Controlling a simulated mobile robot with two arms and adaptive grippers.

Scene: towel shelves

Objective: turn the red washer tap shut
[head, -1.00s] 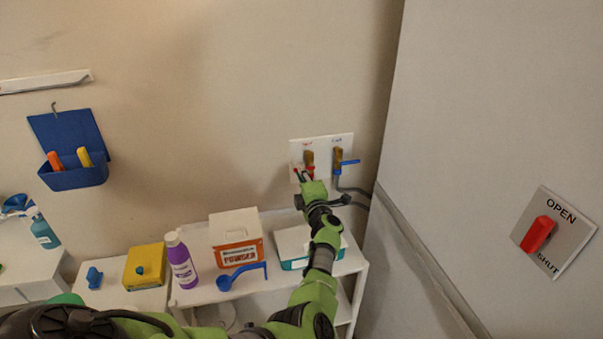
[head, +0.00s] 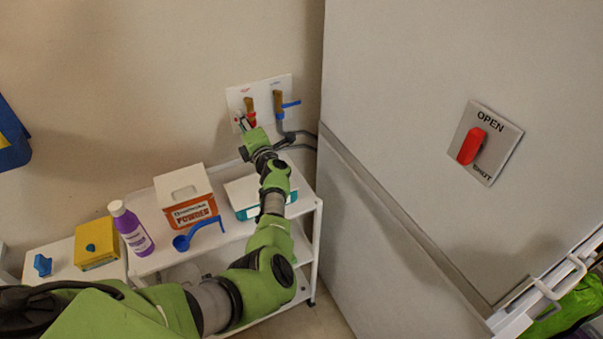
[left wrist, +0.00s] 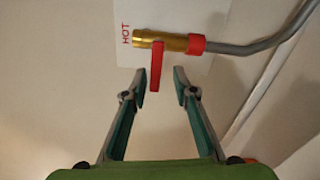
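The red washer tap is on the white wall plate (head: 266,88). In the left wrist view its red lever (left wrist: 156,62) stands crosswise to a brass body (left wrist: 170,41), next to the word HOT. In the head view the red part of the tap (head: 250,118) shows small, just beyond my left gripper (head: 243,125). In the left wrist view the two fingers of my left gripper (left wrist: 160,84) are apart, one on each side of the lever's free end, with a gap on both sides. My right gripper is not in view.
A blue-handled tap (head: 290,104) sits right of the red one. Below stands a white cart (head: 300,207) with a powder box (head: 190,205), a purple bottle (head: 132,230) and a blue scoop (head: 198,233). A large panel at right bears a separate red handle (head: 471,146) marked OPEN and SHUT.

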